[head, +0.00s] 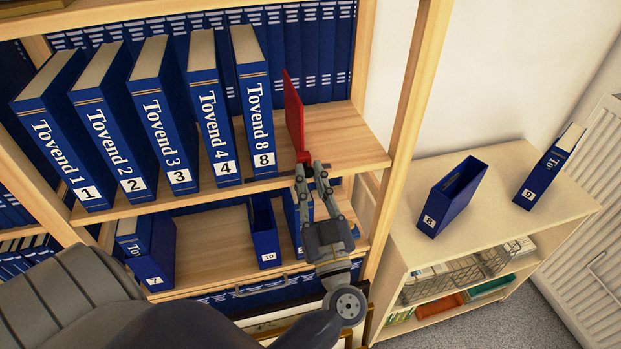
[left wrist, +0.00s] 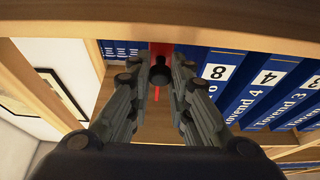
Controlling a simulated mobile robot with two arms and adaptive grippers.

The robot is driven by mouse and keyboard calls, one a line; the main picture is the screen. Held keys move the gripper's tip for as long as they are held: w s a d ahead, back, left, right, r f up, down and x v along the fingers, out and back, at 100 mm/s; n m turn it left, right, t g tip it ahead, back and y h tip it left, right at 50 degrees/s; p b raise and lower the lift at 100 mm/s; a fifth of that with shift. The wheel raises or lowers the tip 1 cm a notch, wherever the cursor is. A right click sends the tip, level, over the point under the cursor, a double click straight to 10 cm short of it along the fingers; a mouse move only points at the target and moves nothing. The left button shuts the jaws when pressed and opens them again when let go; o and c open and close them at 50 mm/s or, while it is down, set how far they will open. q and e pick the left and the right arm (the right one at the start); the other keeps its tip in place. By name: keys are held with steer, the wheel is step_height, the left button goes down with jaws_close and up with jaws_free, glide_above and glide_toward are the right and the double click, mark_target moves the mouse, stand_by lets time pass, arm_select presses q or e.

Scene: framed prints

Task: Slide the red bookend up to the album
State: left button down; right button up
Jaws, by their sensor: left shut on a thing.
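The red bookend (head: 293,115) stands upright on the upper shelf, to the right of the album row. Tovend 8 (head: 254,105) is the album nearest to it, with a narrow gap between them in the head view. My left gripper (head: 311,165) is at the bookend's front edge and shut on it. The left wrist view shows the red bookend (left wrist: 160,49) beyond my left gripper (left wrist: 159,75), with the Tovend 8 spine (left wrist: 217,74) to its right. The fingers partly hide the bookend's lower front. My right gripper is not in view.
Tovend 4 (head: 212,115) and several more albums stand to the left. Bare upper shelf (head: 345,140) lies right of the bookend, up to the wooden upright (head: 412,110). Slipcases stand on the lower shelf. A low cabinet (head: 480,215) at right bears slipcase 8 (head: 452,197) and volume 9 (head: 548,168).

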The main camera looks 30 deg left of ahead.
arm_select(q)
steer(key=s+a+p, duration=0.2)
steer(key=shift+s+a, duration=0.2)
steer(key=shift+s, duration=0.2)
steer(key=shift+s+a, duration=0.3)
steer(key=shift+w+d, duration=0.1)
steer(key=shift+d, duration=0.05)
